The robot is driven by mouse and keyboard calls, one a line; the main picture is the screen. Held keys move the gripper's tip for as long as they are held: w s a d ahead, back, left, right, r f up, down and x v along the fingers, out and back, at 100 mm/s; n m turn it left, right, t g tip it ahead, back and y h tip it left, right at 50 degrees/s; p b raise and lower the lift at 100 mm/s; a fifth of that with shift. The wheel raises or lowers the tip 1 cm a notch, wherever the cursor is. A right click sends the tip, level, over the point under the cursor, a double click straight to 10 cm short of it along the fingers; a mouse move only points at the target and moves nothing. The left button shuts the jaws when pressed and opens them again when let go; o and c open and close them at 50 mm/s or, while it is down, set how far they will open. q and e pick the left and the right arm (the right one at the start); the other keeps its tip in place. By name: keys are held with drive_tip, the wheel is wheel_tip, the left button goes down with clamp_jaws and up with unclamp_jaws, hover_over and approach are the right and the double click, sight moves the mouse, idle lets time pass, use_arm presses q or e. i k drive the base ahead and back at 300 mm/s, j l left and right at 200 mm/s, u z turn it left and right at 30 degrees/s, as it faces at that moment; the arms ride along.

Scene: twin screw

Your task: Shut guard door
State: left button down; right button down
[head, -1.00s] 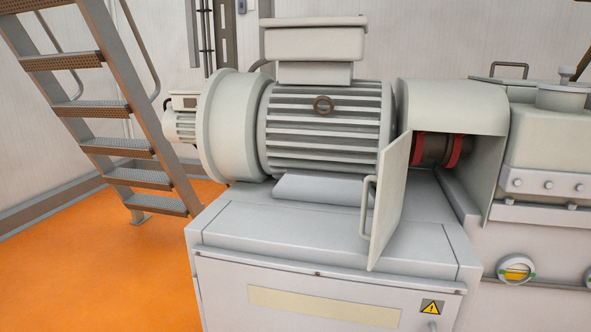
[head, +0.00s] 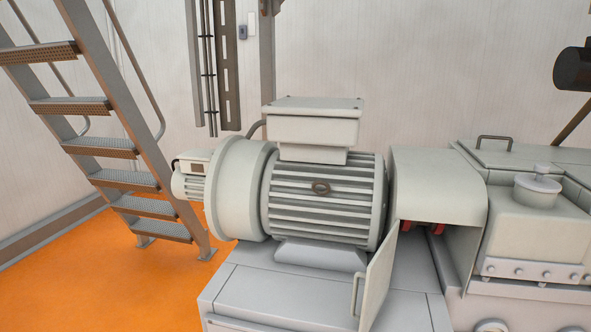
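The guard door (head: 380,277) is a pale panel with a bar handle (head: 355,296) on its left side. It stands swung open, sticking out toward me from the coupling guard (head: 436,185). Through the opening under the guard, red coupling parts (head: 437,229) show in part. The lower end of the door runs to the bottom edge of the picture. Neither of my grippers is in the head view.
A large finned motor (head: 325,200) stands on the grey machine base (head: 250,285) left of the door. A gearbox housing (head: 530,235) is on the right. Metal stairs (head: 110,145) stand at the left on open orange floor (head: 85,270).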

sight(378, 278)
drive_tip(key=i+j+z, duration=0.25)
drive_tip(key=z, duration=0.25)
drive_tip(key=i+j+z, duration=0.15)
drive_tip(key=j+z, duration=0.3)
drive_tip(key=i+j+z, duration=0.15)
drive_tip(key=j+z, duration=0.35)
drive_tip(key=l, duration=0.15)
